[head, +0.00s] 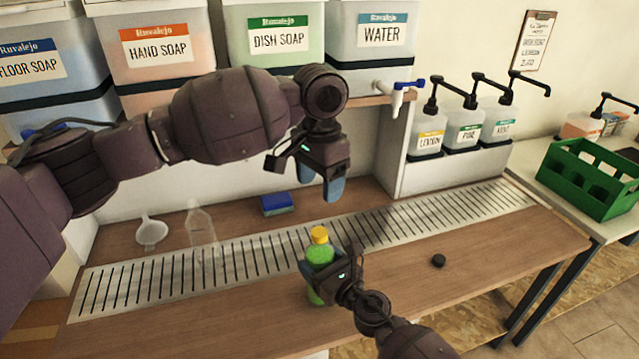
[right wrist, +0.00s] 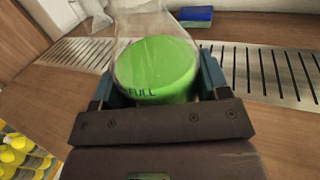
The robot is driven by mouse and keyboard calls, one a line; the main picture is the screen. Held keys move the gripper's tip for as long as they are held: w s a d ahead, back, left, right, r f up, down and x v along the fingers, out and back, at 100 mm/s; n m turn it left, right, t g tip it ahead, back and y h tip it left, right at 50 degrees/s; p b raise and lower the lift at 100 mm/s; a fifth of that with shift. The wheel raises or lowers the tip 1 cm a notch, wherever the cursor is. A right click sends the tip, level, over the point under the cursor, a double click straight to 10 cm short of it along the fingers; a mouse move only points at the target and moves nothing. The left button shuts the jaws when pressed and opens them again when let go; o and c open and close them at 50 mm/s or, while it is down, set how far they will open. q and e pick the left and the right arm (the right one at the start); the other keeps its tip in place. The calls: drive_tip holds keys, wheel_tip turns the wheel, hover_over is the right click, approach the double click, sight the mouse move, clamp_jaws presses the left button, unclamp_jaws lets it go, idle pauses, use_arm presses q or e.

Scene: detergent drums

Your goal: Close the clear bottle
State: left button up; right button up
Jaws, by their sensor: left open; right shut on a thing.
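My right gripper (head: 328,268) is shut on a bottle of green liquid (head: 318,290) with a yellow cap (head: 319,235) on top, upright at the counter's front. In the right wrist view the held bottle (right wrist: 160,70) has clear walls above the green, which is marked FULL; its top is out of frame. My left gripper (head: 322,182) is open and empty, above the held bottle and apart from it. Another clear bottle (head: 201,232), seemingly empty, stands at the back left; I see no cap on it. A small black cap (head: 438,261) lies on the counter to the right.
A white funnel (head: 151,232) stands left of the empty bottle. A blue sponge (head: 277,204) lies behind the slotted drain strip (head: 420,215). Large drums, including the water drum (head: 372,40) with its tap (head: 400,90), stand above. Pump bottles and a green crate (head: 590,180) are at the right.

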drive_tip(key=o, duration=1.8)
drive_tip(key=shift+s+d, duration=0.3)
drive_tip(key=shift+s, duration=0.05)
drive_tip(key=v, duration=0.9)
drive_tip(key=shift+s+d, duration=0.25)
drive_tip(key=shift+s, duration=0.1)
